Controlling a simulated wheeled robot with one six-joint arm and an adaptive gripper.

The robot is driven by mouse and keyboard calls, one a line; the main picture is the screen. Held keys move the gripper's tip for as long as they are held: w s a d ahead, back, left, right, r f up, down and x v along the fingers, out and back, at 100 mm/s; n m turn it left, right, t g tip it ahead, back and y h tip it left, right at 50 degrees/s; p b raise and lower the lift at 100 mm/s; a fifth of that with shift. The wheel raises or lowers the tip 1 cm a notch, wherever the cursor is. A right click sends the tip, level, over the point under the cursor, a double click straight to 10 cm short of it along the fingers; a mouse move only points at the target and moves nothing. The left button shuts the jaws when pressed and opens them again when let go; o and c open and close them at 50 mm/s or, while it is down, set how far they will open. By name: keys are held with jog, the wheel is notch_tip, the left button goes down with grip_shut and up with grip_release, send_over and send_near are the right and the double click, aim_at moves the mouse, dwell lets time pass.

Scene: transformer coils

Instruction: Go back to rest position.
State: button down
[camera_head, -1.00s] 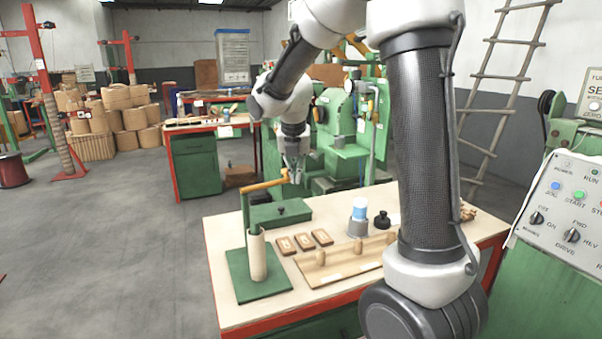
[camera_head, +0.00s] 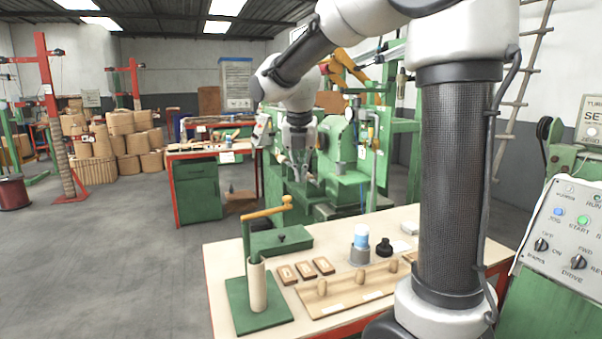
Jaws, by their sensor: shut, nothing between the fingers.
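My gripper (camera_head: 302,178) hangs from my bent arm, pointing down, beyond the far edge of the wooden-topped bench (camera_head: 222,275). It is small in the picture, shut and empty. It is to the right of and above the wooden crank handle (camera_head: 268,212), with a gap between them in the picture. The crank stands on a green base plate (camera_head: 258,312) with a pale coil tube (camera_head: 257,287) on its post. My upright arm link covers the right part of the bench.
The bench also holds a green box (camera_head: 280,242), several small wooden blocks, a wooden rack (camera_head: 345,288), a blue-topped cup (camera_head: 361,240) and a black knob-like item (camera_head: 383,247). A green machine (camera_head: 345,160) stands behind my gripper. A control panel (camera_head: 570,235) is at right.

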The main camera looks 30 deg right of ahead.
jog(key=s+d+f+m+y, duration=0.1)
jog(key=s+f+m, duration=0.1)
jog(key=s+m, duration=1.1)
jog(key=s+d+f+m+t+y, duration=0.1)
jog(key=s+m, duration=1.2)
jog(key=m, duration=0.3)
jog(key=shift+s+f+m, duration=0.25)
jog(key=shift+f+m, duration=0.05)
jog(key=shift+f, duration=0.05)
